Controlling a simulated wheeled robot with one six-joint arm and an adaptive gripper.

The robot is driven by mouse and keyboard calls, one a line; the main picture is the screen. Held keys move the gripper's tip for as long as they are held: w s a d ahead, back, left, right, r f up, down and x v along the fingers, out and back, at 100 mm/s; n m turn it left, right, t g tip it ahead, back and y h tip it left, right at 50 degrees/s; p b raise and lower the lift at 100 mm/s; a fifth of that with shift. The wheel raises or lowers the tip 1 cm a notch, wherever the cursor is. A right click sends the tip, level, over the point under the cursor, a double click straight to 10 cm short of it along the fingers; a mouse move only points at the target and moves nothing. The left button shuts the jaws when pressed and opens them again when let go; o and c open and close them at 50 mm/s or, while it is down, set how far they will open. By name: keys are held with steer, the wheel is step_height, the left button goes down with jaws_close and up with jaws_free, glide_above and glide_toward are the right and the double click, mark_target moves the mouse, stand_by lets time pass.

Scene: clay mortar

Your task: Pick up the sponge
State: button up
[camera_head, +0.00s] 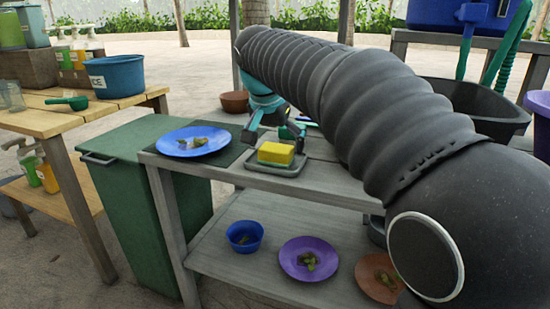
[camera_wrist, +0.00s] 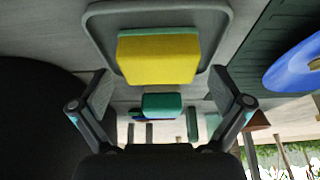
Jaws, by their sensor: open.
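The sponge (camera_head: 276,153) is a yellow block with a green layer. It lies on a grey tray (camera_head: 262,169) on the upper shelf of the grey table. In the wrist view the sponge (camera_wrist: 158,58) shows its yellow side, with the tray (camera_wrist: 222,12) around it. My gripper (camera_head: 277,136) is at the sponge's far side, partly hidden by my arm. In the wrist view my gripper (camera_wrist: 160,92) has its fingers spread wide, one to each side of the sponge's near edge. Nothing is between the fingertips, and I see no contact with the sponge.
A blue plate (camera_head: 222,146) with scraps lies on a dark mat left of the tray. A black basin (camera_head: 480,110) stands at the right. A green bin (camera_head: 125,190) stands left of the table. The lower shelf holds a blue bowl (camera_head: 245,237) and a purple plate (camera_head: 298,270).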

mark_target(277, 146)
steer(key=shift+w+d+f, duration=0.15)
steer(key=shift+w+f, duration=0.05)
steer(key=shift+f, duration=0.35)
steer(key=c, duration=1)
steer(key=shift+o, duration=0.2)
step_height(277, 146, up, 10)
steer(key=p, duration=0.3)
